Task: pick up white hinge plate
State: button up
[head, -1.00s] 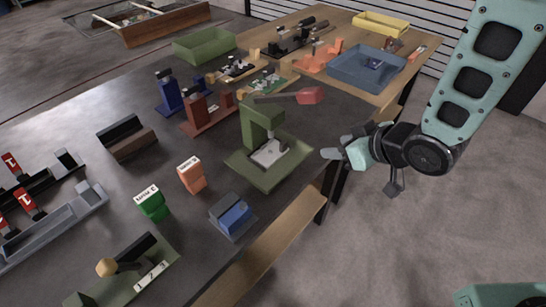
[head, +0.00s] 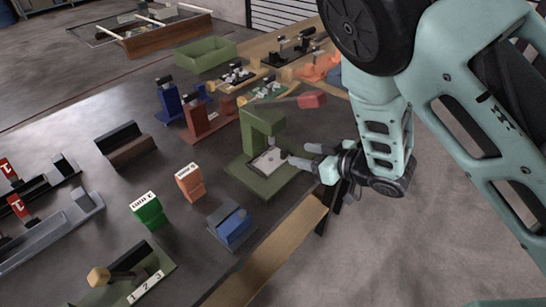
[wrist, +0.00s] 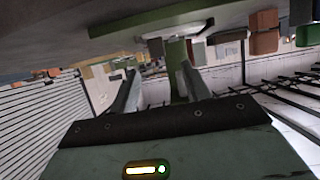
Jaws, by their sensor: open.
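The white hinge plate (head: 268,160) lies on the base of a green lever press (head: 262,122), below its head. My gripper (head: 301,154) is just right of the plate, with its fingers pointing left toward it. It is open, with nothing between the fingers, and a small gap to the plate seems to show. In the wrist view my two fingers (wrist: 160,85) are spread, and the green press (wrist: 177,55) shows beyond and between them.
The press's red-tipped lever (head: 311,100) reaches out above my fingers. A blue block fixture (head: 232,224), an orange block (head: 189,181) and a green block (head: 147,209) stand nearer on the dark table. A red-brown fixture (head: 197,117) stands behind. Floor is free at right.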

aim_at(286, 150)
jog(key=p+x, duration=0.2)
jog(key=x, duration=0.6)
jog(key=shift+w+f, duration=0.15)
jog(key=shift+c, duration=0.4)
grip_shut()
